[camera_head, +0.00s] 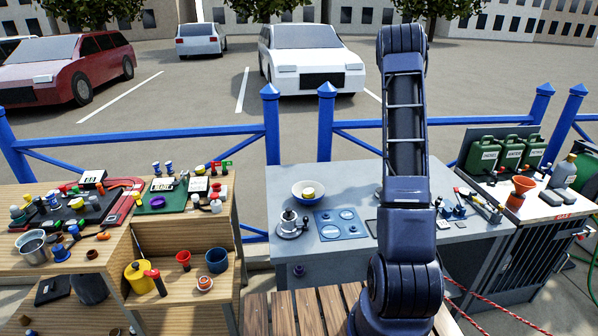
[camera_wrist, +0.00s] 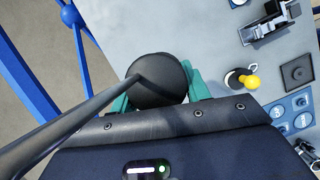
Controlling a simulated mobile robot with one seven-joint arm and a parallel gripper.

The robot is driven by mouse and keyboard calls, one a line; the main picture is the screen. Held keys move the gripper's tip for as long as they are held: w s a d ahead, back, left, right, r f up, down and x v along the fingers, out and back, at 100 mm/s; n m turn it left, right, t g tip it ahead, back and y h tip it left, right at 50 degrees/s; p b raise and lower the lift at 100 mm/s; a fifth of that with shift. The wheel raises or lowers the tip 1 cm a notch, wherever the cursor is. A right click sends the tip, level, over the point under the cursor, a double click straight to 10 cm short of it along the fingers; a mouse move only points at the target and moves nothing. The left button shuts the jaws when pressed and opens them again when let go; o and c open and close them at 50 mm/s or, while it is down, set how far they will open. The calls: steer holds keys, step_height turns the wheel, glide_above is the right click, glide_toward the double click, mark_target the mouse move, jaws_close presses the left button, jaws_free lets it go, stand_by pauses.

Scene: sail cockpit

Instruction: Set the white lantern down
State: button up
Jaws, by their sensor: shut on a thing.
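My gripper (camera_wrist: 158,88) shows in the wrist view, with teal fingers on both sides of a dark round-topped thing (camera_wrist: 158,78). The fingers are shut on it. Its top is a dark disc, and a thin dark rod runs beside it. No white part of it shows, so I cannot tell from its colour that it is the white lantern. The grey worktop (camera_wrist: 215,40) lies below and beyond it; the gap between them cannot be judged. In the head view my arm hides the gripper and what it holds. The grey counter (camera_head: 290,258) stands there in front of the blue railing.
A wooden bench (camera_head: 75,262) at left is crowded. Green jerrycans (camera_head: 484,154) stand at right.

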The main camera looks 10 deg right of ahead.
steer(key=w+a+n+t, duration=0.1)
steer(key=w+a+n, duration=0.25)
steer(key=a, duration=1.25)
steer(key=w+a+n+t+y, duration=0.1)
steer(key=w+a+n+t, duration=0.3)
steer(key=a, duration=1.2)
steer(key=w+a+n+g, duration=0.15)
steer(key=a+n, duration=0.35)
steer(key=a, duration=1.1)
steer(key=shift+t, duration=0.45)
steer(key=f, duration=1.9)
steer(key=shift+w+f, duration=0.25)
steer(key=shift+f, duration=0.1)
steer(key=o, duration=1.1)
